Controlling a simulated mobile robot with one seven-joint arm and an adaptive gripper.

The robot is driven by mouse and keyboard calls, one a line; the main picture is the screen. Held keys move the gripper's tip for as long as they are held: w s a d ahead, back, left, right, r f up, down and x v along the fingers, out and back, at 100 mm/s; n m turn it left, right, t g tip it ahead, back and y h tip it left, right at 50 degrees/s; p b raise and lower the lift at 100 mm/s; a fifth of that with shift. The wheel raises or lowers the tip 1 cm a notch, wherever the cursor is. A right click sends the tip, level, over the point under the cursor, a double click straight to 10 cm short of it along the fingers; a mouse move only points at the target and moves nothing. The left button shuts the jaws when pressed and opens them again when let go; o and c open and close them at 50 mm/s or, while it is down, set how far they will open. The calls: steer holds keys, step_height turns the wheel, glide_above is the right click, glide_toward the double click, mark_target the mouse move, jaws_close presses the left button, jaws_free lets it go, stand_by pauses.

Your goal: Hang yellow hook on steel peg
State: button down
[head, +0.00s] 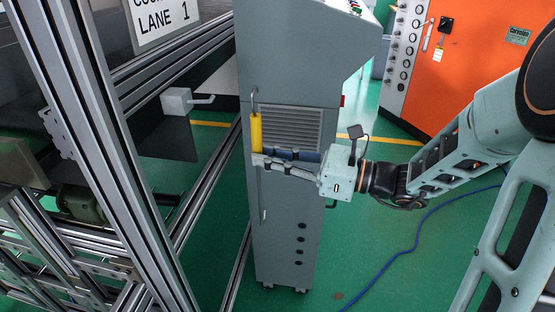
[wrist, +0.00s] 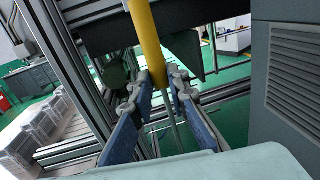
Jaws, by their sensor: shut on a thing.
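The yellow hook has a yellow grip (head: 255,132) with a grey metal loop above it in the head view. Its yellow part also shows upright in the wrist view (wrist: 146,38), with a thin grey rod below. My gripper (head: 257,158) is shut on the lower end of the yellow part; the fingers also close around it in the wrist view (wrist: 160,88). The steel peg (head: 203,100) sticks out rightward from a pale block on the aluminium frame, up and left of my gripper. The hook and peg appear apart. The peg is not clear in the wrist view.
A grey cabinet (head: 300,185) stands behind my gripper in the head view and at right in the wrist view. The aluminium frame (head: 95,130) fills the left. A blue cable (head: 408,250) lies on the green floor. An orange cabinet (head: 475,65) stands behind right.

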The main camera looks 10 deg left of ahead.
steer(key=shift+s+b+x, duration=0.2)
steer(key=shift+b+x, duration=0.2)
steer(key=shift+x, duration=0.85)
steer(key=shift+s+b+x, duration=0.2)
steer(key=shift+b+x, duration=0.15)
steer(key=shift+x, duration=0.9)
steer(key=shift+a, duration=0.15)
steer(key=shift+p, duration=0.5)
steer(key=shift+s+x, duration=0.2)
steer(key=shift+x, duration=1.1)
steer(key=shift+s+x, duration=0.25)
steer(key=shift+x, duration=1.05)
stand_by(0.7)
